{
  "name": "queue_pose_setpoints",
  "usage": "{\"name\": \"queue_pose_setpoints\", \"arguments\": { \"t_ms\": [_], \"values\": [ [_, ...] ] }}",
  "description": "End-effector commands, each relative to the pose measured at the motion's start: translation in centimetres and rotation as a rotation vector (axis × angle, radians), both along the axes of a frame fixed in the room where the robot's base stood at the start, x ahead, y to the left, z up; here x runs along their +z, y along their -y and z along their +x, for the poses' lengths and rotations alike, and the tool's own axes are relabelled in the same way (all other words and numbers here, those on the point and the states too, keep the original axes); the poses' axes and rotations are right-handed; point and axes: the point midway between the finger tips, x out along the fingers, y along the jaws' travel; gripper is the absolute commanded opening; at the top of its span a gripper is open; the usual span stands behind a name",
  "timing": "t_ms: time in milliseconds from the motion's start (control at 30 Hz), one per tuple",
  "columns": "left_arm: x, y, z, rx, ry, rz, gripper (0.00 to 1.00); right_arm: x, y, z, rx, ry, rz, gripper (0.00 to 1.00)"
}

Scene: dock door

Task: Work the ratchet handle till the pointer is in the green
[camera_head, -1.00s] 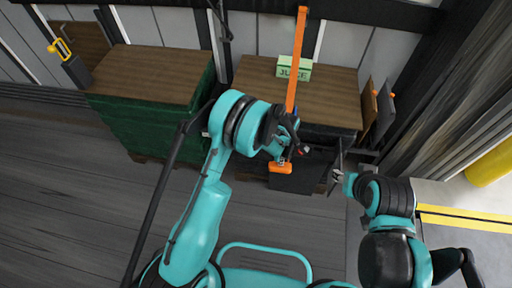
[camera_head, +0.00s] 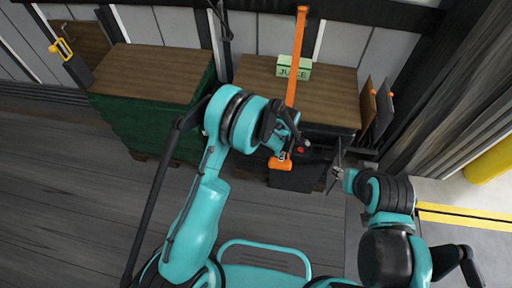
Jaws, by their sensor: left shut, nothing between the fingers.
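An orange strap (camera_head: 297,62) runs from the back wall over the wooden top of the right-hand crate and down its front. An orange piece (camera_head: 280,163), which looks like the ratchet handle, shows low at the crate's front, just below my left gripper. My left gripper (camera_head: 299,142) is shut and empty, beside the strap's lower end; I cannot tell whether it touches the handle. It and its arm hide part of the ratchet. No pointer or green zone can be made out. My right gripper (camera_head: 337,168) is right of the ratchet, apart from it; its jaw state is unclear.
A green box marked JUICE (camera_head: 294,68) stands on the right-hand crate top (camera_head: 338,95). A green-sided crate (camera_head: 150,125) stands to the left. Panels (camera_head: 374,108) lean at the right, near a dark curtain. A yellow-black floor stripe (camera_head: 465,216) lies at right. The left floor is clear.

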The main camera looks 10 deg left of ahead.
Motion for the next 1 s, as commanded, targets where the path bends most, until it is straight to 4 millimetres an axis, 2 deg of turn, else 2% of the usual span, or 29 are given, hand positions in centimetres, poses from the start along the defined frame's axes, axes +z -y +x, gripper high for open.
{"name": "queue_pose_setpoints", "arguments": {
  "t_ms": [600,1000],
  "values": [
    [-3.3,0.0,0.0,0.000,0.000,0.000,0.00,-2.8,0.0,0.0,0.000,0.000,0.000,0.40],
    [-5.5,0.0,0.0,0.000,0.000,0.000,0.00,-3.0,0.0,0.0,0.000,0.000,0.000,0.40]
  ]
}}
